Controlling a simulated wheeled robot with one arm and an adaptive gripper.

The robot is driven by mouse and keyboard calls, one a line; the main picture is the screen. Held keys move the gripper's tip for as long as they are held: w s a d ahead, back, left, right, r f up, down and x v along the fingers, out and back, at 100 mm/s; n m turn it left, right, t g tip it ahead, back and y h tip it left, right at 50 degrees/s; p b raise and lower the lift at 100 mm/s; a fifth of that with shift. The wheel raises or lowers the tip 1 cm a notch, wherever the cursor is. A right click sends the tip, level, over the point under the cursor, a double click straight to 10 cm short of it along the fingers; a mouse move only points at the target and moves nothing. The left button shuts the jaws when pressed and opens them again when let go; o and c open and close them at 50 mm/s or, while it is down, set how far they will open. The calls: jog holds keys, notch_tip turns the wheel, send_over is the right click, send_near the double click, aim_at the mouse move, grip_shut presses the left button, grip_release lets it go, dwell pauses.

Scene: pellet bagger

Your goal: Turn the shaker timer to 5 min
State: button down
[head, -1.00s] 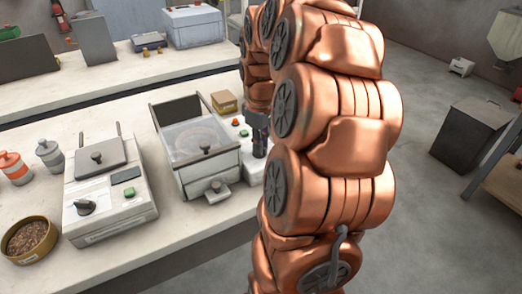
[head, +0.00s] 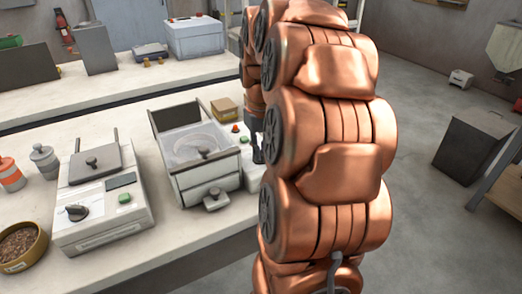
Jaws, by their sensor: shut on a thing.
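The shaker (head: 205,180) is a pale box with a clear-lidded bay, standing on the near bench. Its right-hand panel carries a red button (head: 235,128) and a green button (head: 244,140). My gripper (head: 257,154) is a dark shape at the right end of that panel, low and close to it. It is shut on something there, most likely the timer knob. My copper arm covers most of the gripper, so the knob, its pointer and its scale are hidden.
A second device (head: 105,215) with a dark knob and green button stands left of the shaker. A pellet bowl (head: 40,247) and bottles (head: 44,160) stand further left. A cardboard box (head: 226,108) is behind the panel. Open floor lies right of my arm.

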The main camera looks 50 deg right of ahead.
jog(key=c, duration=1.2)
grip_release()
notch_tip(320, 180, up, 12)
dwell(0.6)
